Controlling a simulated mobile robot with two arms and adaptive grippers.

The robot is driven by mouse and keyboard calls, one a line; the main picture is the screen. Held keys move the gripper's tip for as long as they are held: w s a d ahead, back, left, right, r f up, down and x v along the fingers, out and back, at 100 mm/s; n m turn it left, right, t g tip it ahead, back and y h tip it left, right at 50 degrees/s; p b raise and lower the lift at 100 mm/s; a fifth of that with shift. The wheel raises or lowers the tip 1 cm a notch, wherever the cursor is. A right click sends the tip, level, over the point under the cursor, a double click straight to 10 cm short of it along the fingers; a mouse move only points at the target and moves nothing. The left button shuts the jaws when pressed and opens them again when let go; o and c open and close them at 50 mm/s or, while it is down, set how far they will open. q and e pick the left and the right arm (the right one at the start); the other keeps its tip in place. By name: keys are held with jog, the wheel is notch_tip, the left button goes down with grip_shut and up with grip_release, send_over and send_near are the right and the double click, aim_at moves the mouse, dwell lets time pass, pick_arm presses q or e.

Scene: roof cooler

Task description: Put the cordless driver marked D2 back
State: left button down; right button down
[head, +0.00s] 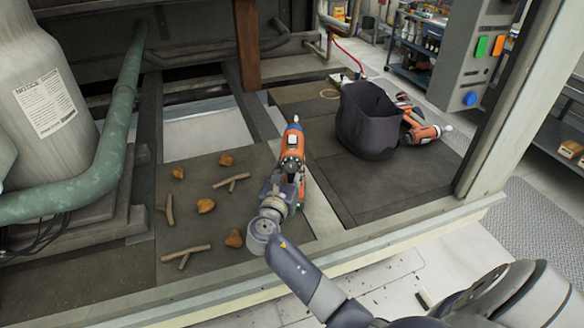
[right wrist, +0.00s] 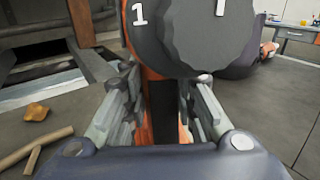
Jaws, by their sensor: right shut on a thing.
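An orange and dark grey cordless driver (head: 292,150) stands upright over the deck in my right gripper (head: 288,188). In the right wrist view the fingers of my right gripper (right wrist: 160,110) close on both sides of the driver's orange and black body, and a dark round part of the driver (right wrist: 190,35) with a white "1" fills the top. No D2 mark can be read on it. A second orange driver (head: 422,132) lies to the right of a dark open bag (head: 368,122), partly hidden by it. My left gripper is not in view.
Several brown stones (head: 206,205) and sticks (head: 188,254) lie on the deck to the left. A green pipe (head: 110,145) and grey tank (head: 40,85) stand at the left. A post (head: 515,90) rises at the right. The deck before the bag is clear.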

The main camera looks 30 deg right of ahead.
jog(key=shift+r, duration=0.3)
jog(key=c, duration=1.6)
grip_release()
jog(key=shift+f, duration=0.35)
jog(key=o, duration=0.3)
jog(key=shift+s, duration=0.1)
jog(key=shift+a+r, duration=0.1)
jog(key=shift+s+a, duration=0.2)
jog(key=b+v, duration=0.2)
jog(key=v, duration=0.9)
jog(key=shift+a, duration=0.2)
